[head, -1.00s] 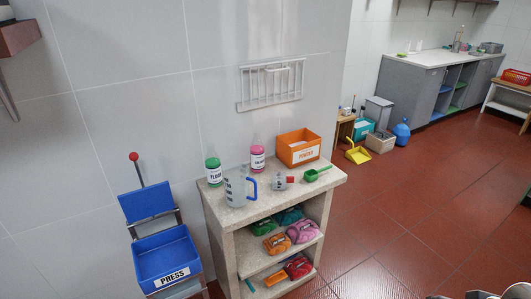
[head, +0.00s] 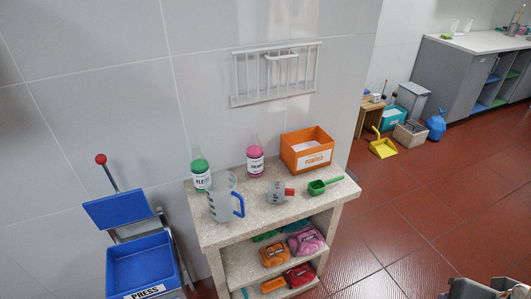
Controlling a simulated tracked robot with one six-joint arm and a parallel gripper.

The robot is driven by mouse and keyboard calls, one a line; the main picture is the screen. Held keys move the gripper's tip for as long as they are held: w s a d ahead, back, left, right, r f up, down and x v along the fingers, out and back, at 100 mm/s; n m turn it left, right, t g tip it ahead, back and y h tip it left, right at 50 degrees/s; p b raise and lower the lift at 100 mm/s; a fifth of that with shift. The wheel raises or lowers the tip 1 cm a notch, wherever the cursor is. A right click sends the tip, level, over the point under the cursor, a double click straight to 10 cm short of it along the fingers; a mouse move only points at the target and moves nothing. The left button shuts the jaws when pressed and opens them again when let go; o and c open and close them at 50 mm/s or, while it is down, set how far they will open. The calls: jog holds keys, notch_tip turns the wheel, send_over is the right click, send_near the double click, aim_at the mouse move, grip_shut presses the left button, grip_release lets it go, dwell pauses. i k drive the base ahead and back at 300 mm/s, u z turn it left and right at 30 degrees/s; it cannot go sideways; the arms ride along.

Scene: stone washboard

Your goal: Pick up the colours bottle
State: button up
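The pink bottle (head: 255,161) stands upright on the stone top of the shelf unit, near the wall. Its white label is small and seems to read "colours". A green bottle (head: 200,175) stands to its left, and a clear jug with a blue handle (head: 222,200) stands in front between them. Part of my gripper (head: 484,289) shows at the bottom right corner, cut off by the frame edge. It is far to the right of the pink bottle and apart from it. Whether its fingers are open or shut cannot be told.
An orange powder box (head: 307,150), a small measuring cup (head: 275,192) and a green scoop (head: 322,186) share the stone top (head: 245,222). Coloured bundles lie on the shelves below. A blue press (head: 142,262) stands at left.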

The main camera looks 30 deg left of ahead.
aim_at(254, 149)
jog(key=i, duration=1.45)
jog(key=u, duration=3.55)
